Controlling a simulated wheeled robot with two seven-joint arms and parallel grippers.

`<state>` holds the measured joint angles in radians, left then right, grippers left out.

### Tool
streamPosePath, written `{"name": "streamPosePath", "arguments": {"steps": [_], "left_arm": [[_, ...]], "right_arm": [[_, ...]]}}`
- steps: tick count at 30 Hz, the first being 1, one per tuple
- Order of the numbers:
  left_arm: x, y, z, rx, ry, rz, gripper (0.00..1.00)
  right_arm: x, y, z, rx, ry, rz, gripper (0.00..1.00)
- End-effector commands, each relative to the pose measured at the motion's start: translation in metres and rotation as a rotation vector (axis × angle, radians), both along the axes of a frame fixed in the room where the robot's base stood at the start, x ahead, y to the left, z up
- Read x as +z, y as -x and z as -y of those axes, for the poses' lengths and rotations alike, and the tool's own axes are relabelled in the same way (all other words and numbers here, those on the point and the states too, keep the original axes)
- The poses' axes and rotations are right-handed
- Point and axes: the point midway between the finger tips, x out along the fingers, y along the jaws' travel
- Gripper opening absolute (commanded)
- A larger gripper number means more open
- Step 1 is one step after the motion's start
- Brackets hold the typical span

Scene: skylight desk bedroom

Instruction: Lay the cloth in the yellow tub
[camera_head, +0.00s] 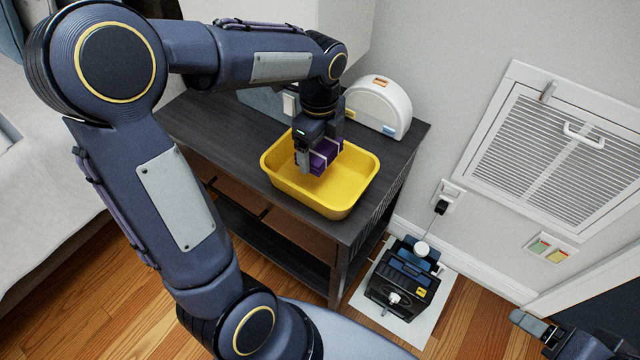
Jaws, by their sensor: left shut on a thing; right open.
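The yellow tub (352,191) stands on the dark cabinet top. My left gripper (318,165) reaches down over the tub's left half and is shut on the purple cloth (327,152). The cloth is a small folded bundle with a pale band, held within the tub's outline; I cannot tell whether it touches the tub floor. The gripper fingers hide part of the cloth. My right gripper (537,326) is open at the lower right corner, far from the tub, and looks empty.
A white rounded device (382,105) stands behind the tub on the dark cabinet (215,125). A black machine (402,280) sits on a white mat on the wooden floor, right of the cabinet. A louvred vent (540,145) is on the wall. A bed (40,190) is at left.

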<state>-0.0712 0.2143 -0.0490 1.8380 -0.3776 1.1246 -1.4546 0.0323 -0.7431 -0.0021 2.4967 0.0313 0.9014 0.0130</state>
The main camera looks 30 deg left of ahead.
Motion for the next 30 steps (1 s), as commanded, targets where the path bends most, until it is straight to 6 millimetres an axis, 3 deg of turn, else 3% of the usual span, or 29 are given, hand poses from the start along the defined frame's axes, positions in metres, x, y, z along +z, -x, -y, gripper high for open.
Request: {"name": "streamPosePath", "arguments": {"steps": [3, 8, 16, 30], "left_arm": [[-0.023, 0.001, 0.0, 0.0, 0.0, -0.006, 0.64], [-0.038, 0.001, 0.0, 0.0, 0.0, -0.004, 0.64], [-0.079, 0.001, 0.0, -0.001, -0.001, -0.004, 0.64], [-0.088, 0.0, 0.0, -0.001, 0.0, -0.002, 0.64]], "right_arm": [[-0.005, 0.0, 0.0, 0.0, 0.0, 0.0, 0.72], [-0.008, 0.0, 0.0, 0.0, 0.0, 0.0, 0.72], [-0.018, 0.0, 0.0, 0.0, 0.0, 0.0, 0.72], [-0.021, 0.0, 0.0, 0.0, 0.0, 0.0, 0.72]]}}
